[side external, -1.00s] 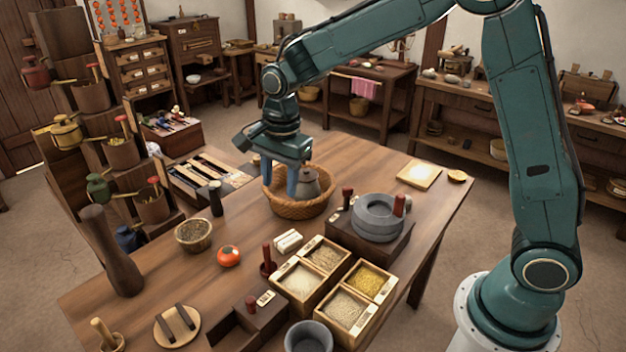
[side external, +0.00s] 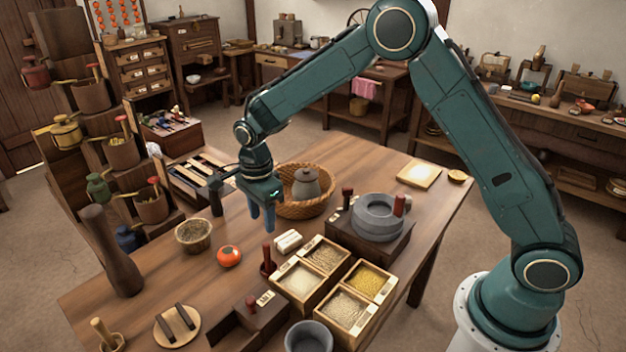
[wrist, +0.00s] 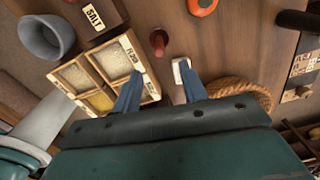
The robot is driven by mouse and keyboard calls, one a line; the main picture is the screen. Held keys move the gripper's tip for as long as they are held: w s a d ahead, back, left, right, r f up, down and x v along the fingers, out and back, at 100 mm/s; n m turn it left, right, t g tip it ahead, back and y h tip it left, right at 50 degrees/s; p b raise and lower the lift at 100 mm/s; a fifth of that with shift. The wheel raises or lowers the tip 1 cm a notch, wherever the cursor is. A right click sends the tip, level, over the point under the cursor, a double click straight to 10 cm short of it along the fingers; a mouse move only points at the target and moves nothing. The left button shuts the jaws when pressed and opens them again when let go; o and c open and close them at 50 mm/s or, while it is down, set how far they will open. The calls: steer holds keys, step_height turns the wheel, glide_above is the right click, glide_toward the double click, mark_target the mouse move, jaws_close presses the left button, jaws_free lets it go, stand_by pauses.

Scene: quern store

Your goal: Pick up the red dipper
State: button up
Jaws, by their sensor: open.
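The red dipper is most likely the small red pot-like vessel (side external: 36,74) at the top of the stepped dark wooden stand, far left in the side external view. It is small there, and I cannot make out how it is held. My gripper (side external: 262,218) is open and empty above the table, in front of the wicker basket, well to the right of the red vessel. In the wrist view my gripper's blue fingers (wrist: 160,90) are apart with nothing between them. The red vessel does not show in the wrist view.
A yellow vessel (side external: 66,133), green vessel (side external: 97,188) and blue vessel (side external: 127,238) stand lower by the rack. A tall brown post (side external: 110,250), woven bowl (side external: 194,236) and orange pot (side external: 229,256) lie leftward. The wicker basket (side external: 318,206) holds a grey pot.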

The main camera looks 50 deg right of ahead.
mark_target(265, 244)
step_height(265, 244, down, 6)
steer(key=shift+f, duration=0.25)
steer(key=shift+f, duration=2.6)
jaws_close()
